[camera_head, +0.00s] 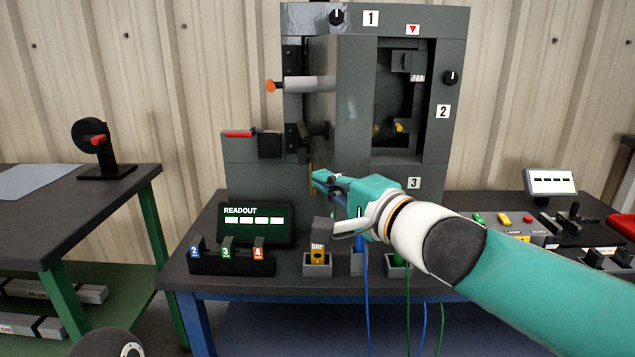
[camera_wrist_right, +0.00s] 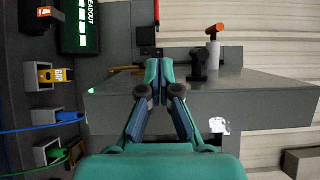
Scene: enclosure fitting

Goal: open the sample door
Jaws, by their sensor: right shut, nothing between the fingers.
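The grey enclosure (camera_head: 460,60) stands on the dark bench. Its door, a tall grey panel (camera_head: 350,100), appears to stand swung out at an angle, with a dark gap at its left. It also shows in the wrist view as a long grey face (camera_wrist_right: 260,110). A thin yellow bar (camera_head: 311,180) is at the panel's lower left. My right gripper (camera_head: 317,178) is shut and empty, its tips close to that bar; I cannot tell whether they touch. In the wrist view its closed fingers (camera_wrist_right: 158,66) lie over the panel's edge. My left gripper is out of view.
An orange-tipped grey cylinder (camera_head: 305,84) sticks out left of the panel. A control panel (camera_head: 515,225) lies at right.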

